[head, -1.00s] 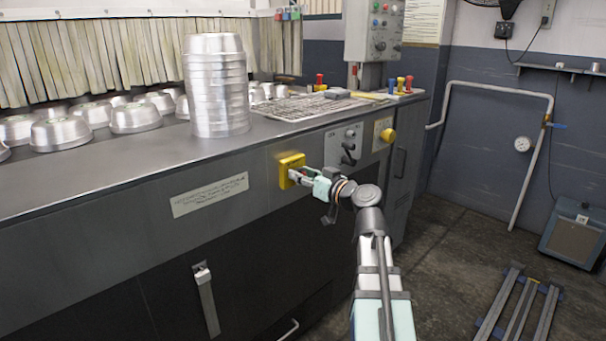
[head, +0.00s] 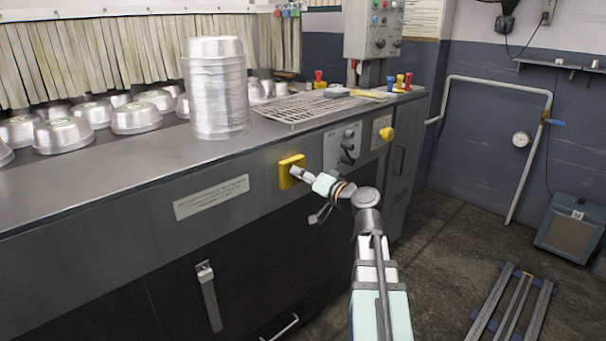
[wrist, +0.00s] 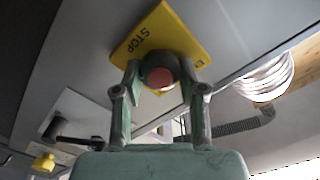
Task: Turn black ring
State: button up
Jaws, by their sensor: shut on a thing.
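The yellow STOP plate (head: 286,163) is on the front panel of the counter. It fills the upper middle of the wrist view (wrist: 185,32), tilted. A black ring (wrist: 158,63) surrounds a red button (wrist: 160,79) on this plate. My gripper (wrist: 166,71) is shut on the black ring, one finger on each side of it. In the head view my gripper (head: 297,171) meets the plate and hides the ring and button. Whether the ring has turned on the plate cannot be told.
Right of the plate, the panel carries a dark switch handle (head: 347,152) and a yellow knob (head: 387,134). A stack of metal pans (head: 217,90) stands on the counter above. A label plate (head: 211,196) is to the left.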

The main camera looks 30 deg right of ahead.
dwell(0.4)
jog(key=o, duration=1.1)
jog(key=shift+o, duration=0.2)
jog(key=v, duration=1.2)
